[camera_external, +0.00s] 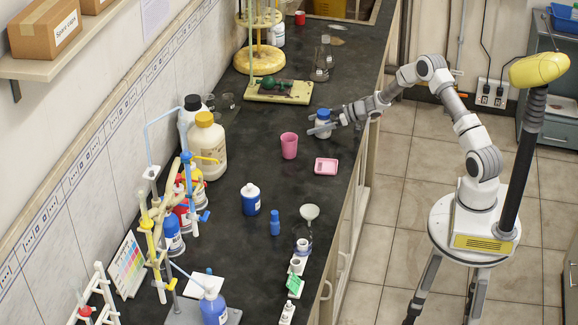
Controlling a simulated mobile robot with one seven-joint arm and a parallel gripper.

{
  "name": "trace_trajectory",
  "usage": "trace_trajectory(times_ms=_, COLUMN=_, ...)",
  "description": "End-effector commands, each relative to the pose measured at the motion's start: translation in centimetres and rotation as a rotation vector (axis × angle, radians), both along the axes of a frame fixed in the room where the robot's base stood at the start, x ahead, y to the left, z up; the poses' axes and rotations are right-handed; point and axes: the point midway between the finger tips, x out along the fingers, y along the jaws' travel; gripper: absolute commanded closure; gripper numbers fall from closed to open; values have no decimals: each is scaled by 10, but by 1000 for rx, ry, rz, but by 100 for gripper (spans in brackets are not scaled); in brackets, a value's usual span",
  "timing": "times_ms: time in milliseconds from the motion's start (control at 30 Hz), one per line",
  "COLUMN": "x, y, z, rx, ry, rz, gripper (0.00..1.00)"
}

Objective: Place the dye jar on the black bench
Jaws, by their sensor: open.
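A small jar with a blue cap (323,114), which looks like the dye jar, is upright on the black bench (350,95) near its right edge. My gripper (314,124) reaches in from the right at the jar, with its fingers apart, one on each side of it. The fingers cover part of the jar's body. I cannot tell whether either finger touches it.
A pink cup (289,146) stands just left of the jar, and a pink square dish (326,166) lies in front. A blue bottle (250,199) and a small blue vial (275,222) stand nearer. Glassware (323,62) stands behind. Bare bench lies between.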

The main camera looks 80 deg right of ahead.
Motion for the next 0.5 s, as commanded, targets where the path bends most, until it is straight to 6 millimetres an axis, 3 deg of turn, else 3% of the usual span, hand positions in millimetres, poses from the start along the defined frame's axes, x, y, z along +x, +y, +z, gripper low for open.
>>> trace_trajectory(times_ms=167, x=-21, y=-4, z=12, rx=-1, ry=0, rz=-2, gripper=0)
trace_trajectory(times_ms=500, x=-86, y=-15, z=39, rx=-1, ry=0, rz=-3, gripper=0)
